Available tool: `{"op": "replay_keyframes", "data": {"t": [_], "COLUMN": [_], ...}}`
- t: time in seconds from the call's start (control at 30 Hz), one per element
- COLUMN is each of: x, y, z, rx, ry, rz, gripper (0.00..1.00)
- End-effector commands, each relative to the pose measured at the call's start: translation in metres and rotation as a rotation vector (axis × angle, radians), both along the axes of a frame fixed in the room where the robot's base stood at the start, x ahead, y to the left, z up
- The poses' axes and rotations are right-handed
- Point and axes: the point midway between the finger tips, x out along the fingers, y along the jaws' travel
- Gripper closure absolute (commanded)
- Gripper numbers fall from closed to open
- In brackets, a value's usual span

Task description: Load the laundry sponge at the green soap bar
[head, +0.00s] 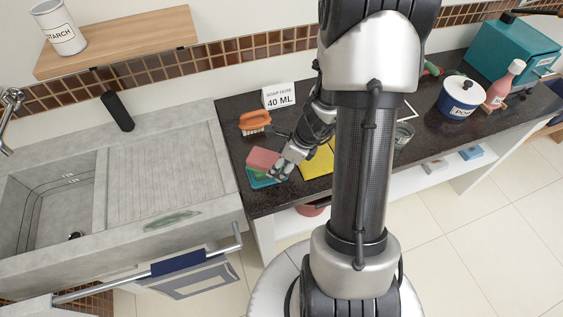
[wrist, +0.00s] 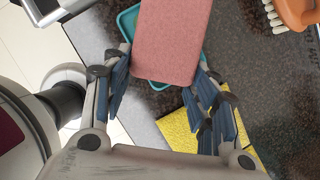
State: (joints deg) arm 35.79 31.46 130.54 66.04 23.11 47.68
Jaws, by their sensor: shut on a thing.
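A pink block (head: 263,158), which I take for the laundry sponge, is at the left end of the dark counter. In the wrist view the pink block (wrist: 172,40) is between the fingers of my gripper (wrist: 163,82), which is shut on it. My gripper (head: 279,169) also shows in the head view at the block's right side. A teal tray (head: 259,183) lies under the block, and its rim shows in the wrist view (wrist: 127,24). A green patch (head: 255,174) just below the block may be the green soap bar; it is mostly hidden. Whether the block touches it, I cannot tell.
An orange brush (head: 254,121) and a white "40 ML" card (head: 279,96) stand behind the tray. A yellow cloth (head: 317,163) lies to its right. The concrete sink (head: 55,210) is at left.

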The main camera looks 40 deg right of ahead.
Motion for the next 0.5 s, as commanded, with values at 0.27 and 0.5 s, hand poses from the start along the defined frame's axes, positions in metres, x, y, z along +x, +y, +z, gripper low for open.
{"op": "replay_keyframes", "data": {"t": [0.27, 0.5], "x": [0.000, 0.000], "y": [0.000, 0.000], "z": [0.024, 0.043], "rx": [0.001, 0.001], "ry": [-0.001, -0.001], "rz": [0.000, 0.000], "gripper": [0.66, 0.66]}}
